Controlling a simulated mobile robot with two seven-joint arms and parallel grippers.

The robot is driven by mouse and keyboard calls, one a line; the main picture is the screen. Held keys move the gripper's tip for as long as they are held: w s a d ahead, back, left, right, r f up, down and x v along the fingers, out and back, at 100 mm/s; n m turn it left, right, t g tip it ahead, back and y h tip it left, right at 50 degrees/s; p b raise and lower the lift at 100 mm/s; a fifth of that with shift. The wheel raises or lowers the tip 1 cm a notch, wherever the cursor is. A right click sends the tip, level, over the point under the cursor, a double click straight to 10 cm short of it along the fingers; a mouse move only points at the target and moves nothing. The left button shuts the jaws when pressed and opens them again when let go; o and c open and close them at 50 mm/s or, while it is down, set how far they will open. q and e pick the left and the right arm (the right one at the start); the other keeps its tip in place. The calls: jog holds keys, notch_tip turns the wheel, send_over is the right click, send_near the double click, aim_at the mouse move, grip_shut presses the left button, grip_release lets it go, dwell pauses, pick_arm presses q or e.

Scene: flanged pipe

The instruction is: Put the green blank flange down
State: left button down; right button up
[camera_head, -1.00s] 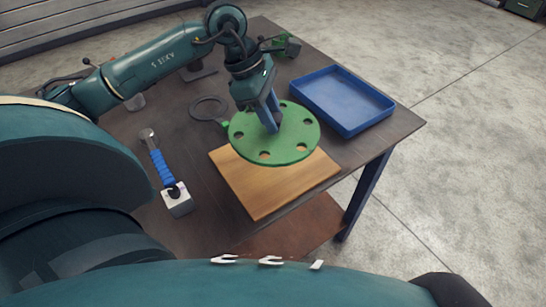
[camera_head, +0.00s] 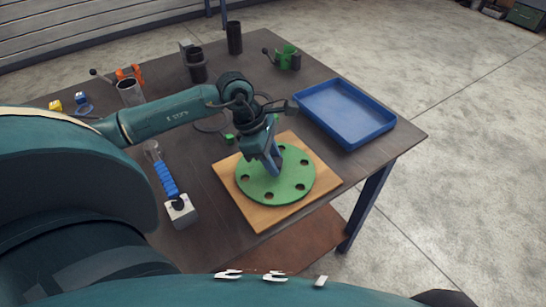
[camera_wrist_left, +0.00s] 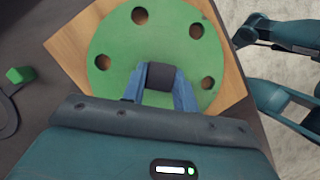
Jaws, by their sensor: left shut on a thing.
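The green blank flange (camera_head: 293,184) is a round green disc with several bolt holes. In the head view it lies flat over the wooden board (camera_head: 258,218), and it looks to rest on it. My left gripper (camera_head: 274,170) is above the disc, shut on its dark central knob, which the fingers partly hide. In the left wrist view the blue fingers close on the dark knob (camera_wrist_left: 160,76) at the middle of the green disc (camera_wrist_left: 118,42), with the wooden board (camera_wrist_left: 72,42) around it. My right gripper is not in view.
A blue tray (camera_head: 345,142) stands right of the board. A grey ring (camera_head: 207,126) lies partly behind my arm. A green clamp-like part (camera_head: 289,57), dark cylinders (camera_head: 234,38) and an orange part (camera_head: 131,73) stand at the back.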

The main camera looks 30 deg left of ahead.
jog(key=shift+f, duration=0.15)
pick_arm(q)
jog(key=c, duration=1.5)
grip_release()
jog(key=shift+f, duration=0.1)
jog(key=o, duration=0.4)
jog(key=shift+r, duration=0.3)
jog(key=shift+b+v, duration=0.8)
jog(key=shift+v, duration=5.1)
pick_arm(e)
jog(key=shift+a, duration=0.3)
pick_arm(q)
jog(key=shift+s+a+f, duration=0.1)
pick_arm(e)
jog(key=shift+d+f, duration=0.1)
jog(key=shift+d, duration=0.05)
